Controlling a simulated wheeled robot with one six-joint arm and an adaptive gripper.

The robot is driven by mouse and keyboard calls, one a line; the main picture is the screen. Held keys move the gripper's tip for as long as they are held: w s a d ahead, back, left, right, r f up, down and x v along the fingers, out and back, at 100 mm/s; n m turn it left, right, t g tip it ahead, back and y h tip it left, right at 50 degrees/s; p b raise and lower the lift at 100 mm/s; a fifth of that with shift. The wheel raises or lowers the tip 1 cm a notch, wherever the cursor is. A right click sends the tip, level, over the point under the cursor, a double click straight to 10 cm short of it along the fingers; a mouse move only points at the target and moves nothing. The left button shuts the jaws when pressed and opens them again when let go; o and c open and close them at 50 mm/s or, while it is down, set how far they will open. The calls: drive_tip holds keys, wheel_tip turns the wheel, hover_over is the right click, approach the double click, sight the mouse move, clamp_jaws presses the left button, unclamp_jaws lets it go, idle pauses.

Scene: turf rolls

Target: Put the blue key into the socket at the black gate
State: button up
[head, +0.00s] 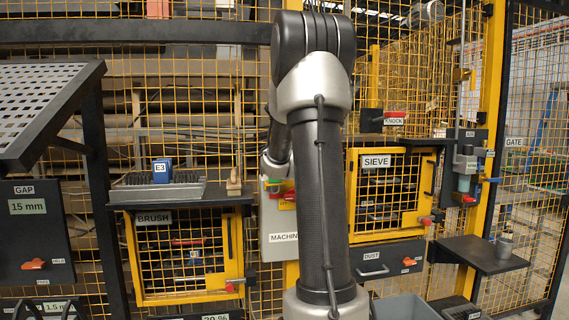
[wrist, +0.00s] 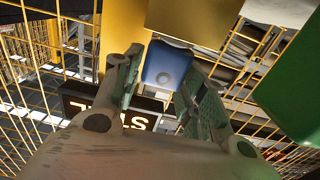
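In the wrist view my gripper (wrist: 160,85) has its two green-padded fingers apart, with a blue piece (wrist: 168,66) bearing a round mark, likely the blue key, between the tips. Whether the fingers press on it is not clear. In the head view my arm hides my gripper and that piece. The gate label (head: 514,142) is on the dark-framed mesh at the far right. A grey device with a red tip (head: 466,170) hangs on the yellow post beside it. I cannot make out the socket for certain.
A blue block labelled E3 (head: 162,171) stands on a bristled tray (head: 205,190) on the left shelf. A dark shelf (head: 480,256) with a small grey item juts out at right. The SIEVE door (head: 385,225) is in the middle. Green and yellow surfaces crowd the wrist view.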

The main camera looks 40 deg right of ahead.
drive_tip(key=c, duration=0.5)
drive_tip(key=shift+r, duration=0.1)
drive_tip(key=shift+r, duration=1.3)
